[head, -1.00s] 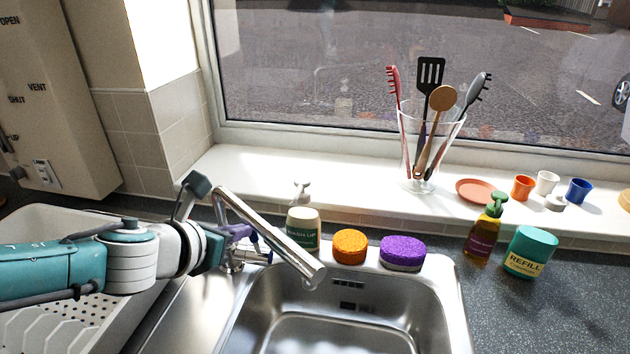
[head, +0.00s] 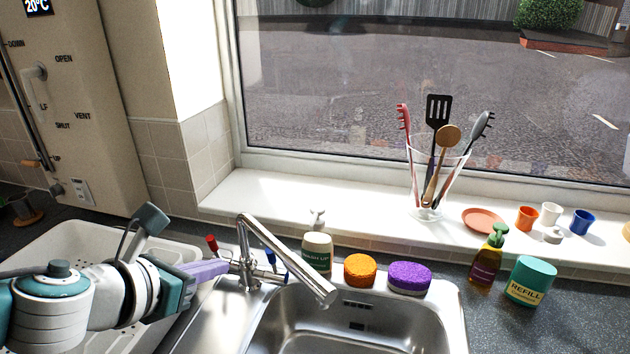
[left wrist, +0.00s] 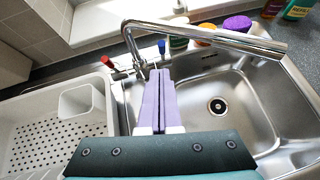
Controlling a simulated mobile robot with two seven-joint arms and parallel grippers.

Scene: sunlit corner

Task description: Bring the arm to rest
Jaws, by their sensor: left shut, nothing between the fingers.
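My left gripper (head: 222,268) has lilac fingers and sits over the left edge of the sink, just left of the tap (head: 246,262). In the left wrist view its two fingers (left wrist: 160,82) lie together, with nothing between them. They point toward the base of the tap, which appears just beyond the fingertips; whether they touch it I cannot tell. My left arm comes in from the lower left, above the white drying rack. My right gripper is not in view.
The metal sink (head: 440,335) lies right of the gripper, the white drying rack (left wrist: 92,155) left. A wash-up bottle (head: 317,253), orange sponge (head: 360,270) and purple sponge (head: 409,278) stand behind the sink. A pump bottle (head: 485,266) and refill tub (head: 531,281) stand right.

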